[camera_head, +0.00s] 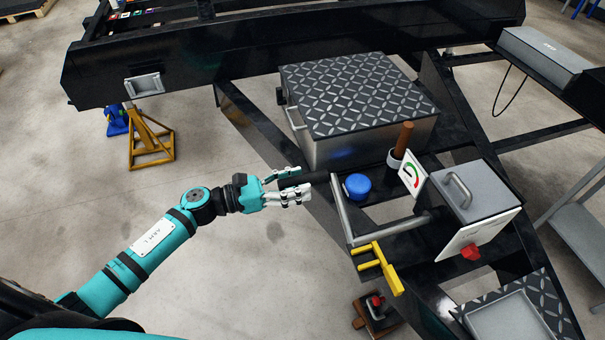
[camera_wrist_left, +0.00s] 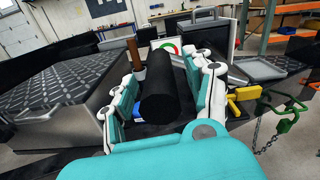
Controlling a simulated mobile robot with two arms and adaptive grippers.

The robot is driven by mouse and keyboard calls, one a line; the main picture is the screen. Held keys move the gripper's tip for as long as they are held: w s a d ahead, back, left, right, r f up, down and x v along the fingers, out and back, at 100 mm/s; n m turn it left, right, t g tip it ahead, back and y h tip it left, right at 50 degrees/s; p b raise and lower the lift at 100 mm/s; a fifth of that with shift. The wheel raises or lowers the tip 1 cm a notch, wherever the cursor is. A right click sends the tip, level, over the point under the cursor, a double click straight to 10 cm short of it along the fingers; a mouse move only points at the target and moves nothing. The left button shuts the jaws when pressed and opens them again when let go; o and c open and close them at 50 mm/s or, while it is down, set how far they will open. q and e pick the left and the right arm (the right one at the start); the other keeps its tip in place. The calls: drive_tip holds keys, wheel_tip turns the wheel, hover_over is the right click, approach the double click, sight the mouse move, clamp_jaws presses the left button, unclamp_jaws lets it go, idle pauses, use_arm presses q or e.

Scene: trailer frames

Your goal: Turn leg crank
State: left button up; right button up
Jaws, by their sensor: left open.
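The leg crank is a grey metal rod (camera_head: 342,212) that bends toward the grey box on the trailer frame. Its black cylindrical grip (camera_head: 317,178) points left toward my left gripper (camera_head: 290,184). In the left wrist view the black grip (camera_wrist_left: 158,88) lies lengthwise between the two white and teal fingers. The fingers stand apart on either side of it, so the gripper is open around the grip. The finger on the right looks close to the grip; I cannot tell whether it touches. My right gripper is not in view.
Near the crank are a blue round cap (camera_head: 357,186), a brown wooden handle (camera_head: 403,140), a red-green gauge card (camera_head: 412,173) and a yellow bracket (camera_head: 378,268). A diamond-plate box (camera_head: 358,92) stands behind. A yellow jack stand (camera_head: 150,140) is at left. Floor around my arm is clear.

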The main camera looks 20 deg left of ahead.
use_arm(q)
drive_tip(key=shift+x, duration=0.9)
drive_tip(key=shift+c, duration=0.2)
clamp_jaws()
